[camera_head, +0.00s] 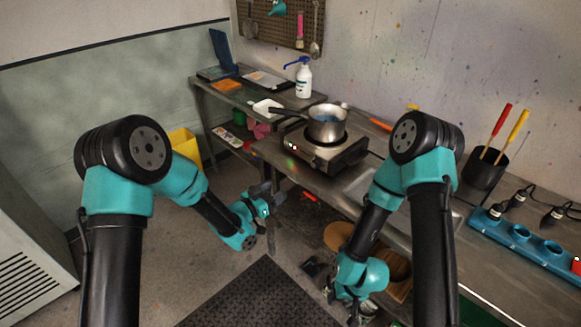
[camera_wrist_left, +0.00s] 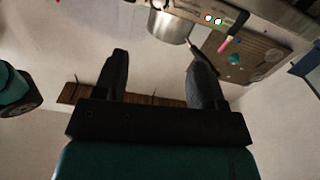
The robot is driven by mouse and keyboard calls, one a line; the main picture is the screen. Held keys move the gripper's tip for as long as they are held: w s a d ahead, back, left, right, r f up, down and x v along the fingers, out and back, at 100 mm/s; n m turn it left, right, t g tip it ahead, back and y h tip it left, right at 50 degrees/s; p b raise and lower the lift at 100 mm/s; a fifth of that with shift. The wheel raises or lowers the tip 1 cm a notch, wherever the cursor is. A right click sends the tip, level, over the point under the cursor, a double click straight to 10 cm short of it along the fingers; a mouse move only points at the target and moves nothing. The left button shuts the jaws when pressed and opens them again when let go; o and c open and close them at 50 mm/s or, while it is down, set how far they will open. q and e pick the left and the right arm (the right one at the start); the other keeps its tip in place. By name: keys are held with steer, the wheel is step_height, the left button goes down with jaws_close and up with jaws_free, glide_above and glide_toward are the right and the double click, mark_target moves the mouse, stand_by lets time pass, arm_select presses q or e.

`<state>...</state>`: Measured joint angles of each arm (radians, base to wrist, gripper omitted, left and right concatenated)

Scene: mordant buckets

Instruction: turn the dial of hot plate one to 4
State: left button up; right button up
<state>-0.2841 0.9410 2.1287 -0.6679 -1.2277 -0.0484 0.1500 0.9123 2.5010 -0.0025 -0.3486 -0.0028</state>
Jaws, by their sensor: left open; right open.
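The hot plate (camera_head: 336,158) sits on the steel bench with a steel pot (camera_head: 326,124) on top. Small red and whitish-green spots show on its front; I cannot make out the dial or its setting. In the left wrist view, the lit front panel (camera_wrist_left: 224,17) shows at the top, beside the pot (camera_wrist_left: 170,27). My left gripper (camera_head: 272,193) is open and empty, low in front of the bench and apart from the hot plate. Its two fingers show in the left wrist view (camera_wrist_left: 158,68). My right gripper (camera_head: 354,312) is open, low in front of the bench, partly hidden.
A white bottle with a blue pump (camera_head: 303,80) and a white dish (camera_head: 267,107) stand behind the hot plate. A dark cup with brushes (camera_head: 484,170) and a blue rack (camera_head: 530,240) are at the right. A yellow bin (camera_head: 184,146) stands on the floor.

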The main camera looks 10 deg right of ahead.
mark_target(313, 165)
arm_select(q)
steer(key=shift+d, duration=0.25)
steer(key=x, duration=1.7)
steer(key=shift+d, duration=0.1)
steer(key=shift+c, duration=0.3)
steer(key=c, duration=0.9)
steer(key=shift+o, duration=0.2)
